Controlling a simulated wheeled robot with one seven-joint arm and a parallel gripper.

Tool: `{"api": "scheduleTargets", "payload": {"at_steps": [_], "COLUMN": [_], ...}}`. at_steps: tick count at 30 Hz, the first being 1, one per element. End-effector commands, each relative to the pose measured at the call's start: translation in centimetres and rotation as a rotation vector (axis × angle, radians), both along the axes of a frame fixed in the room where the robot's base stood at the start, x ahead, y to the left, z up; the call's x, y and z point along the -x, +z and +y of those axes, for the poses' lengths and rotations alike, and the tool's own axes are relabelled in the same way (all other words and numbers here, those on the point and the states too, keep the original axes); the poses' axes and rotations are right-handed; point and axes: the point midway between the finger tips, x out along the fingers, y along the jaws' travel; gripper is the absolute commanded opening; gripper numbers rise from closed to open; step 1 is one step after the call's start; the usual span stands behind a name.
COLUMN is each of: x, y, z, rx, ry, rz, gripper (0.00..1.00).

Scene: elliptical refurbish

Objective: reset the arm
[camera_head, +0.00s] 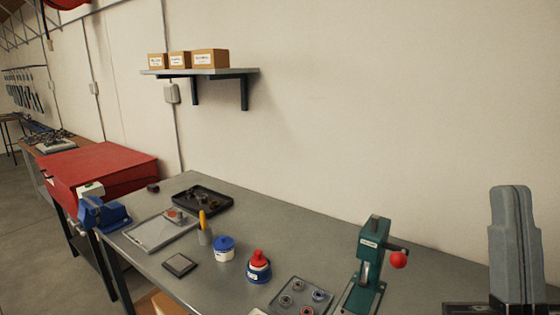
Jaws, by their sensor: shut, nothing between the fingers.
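My gripper (511,192) is at the right edge of the view, its two grey fingers pointing up and closed together with nothing between them. Its dark base is cut off by the bottom of the picture. It appears in front of the wall and to the right of the green press. The rest of my arm is out of view.
The grey workbench (255,204) holds a green press (368,258) with a red knob, a tray of rings (300,297), a red-topped blue container (259,267), a blue-lidded jar (224,248), a black tray (203,200) and a blue vise (103,213). A shelf (215,72) with boxes hangs above.

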Motion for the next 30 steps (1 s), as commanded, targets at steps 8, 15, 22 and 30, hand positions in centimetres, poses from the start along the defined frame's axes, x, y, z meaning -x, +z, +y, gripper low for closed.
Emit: {"api": "scheduleTargets", "payload": {"at_steps": [8, 15, 22, 30], "x": [0.6, 4.2, 10.3, 18.8], "y": [-11.3, -21.5, -29.8, -36.2], "z": [-2.0, -1.9, -1.3, -0.9], "rx": [-0.216, -0.319, -0.349, -0.271], "ry": [-0.014, -0.012, 0.003, 0.025], "rz": [0.325, 0.623, 0.908, 1.207], "gripper": [0.00, 0.00, 0.00, 0.00]}}
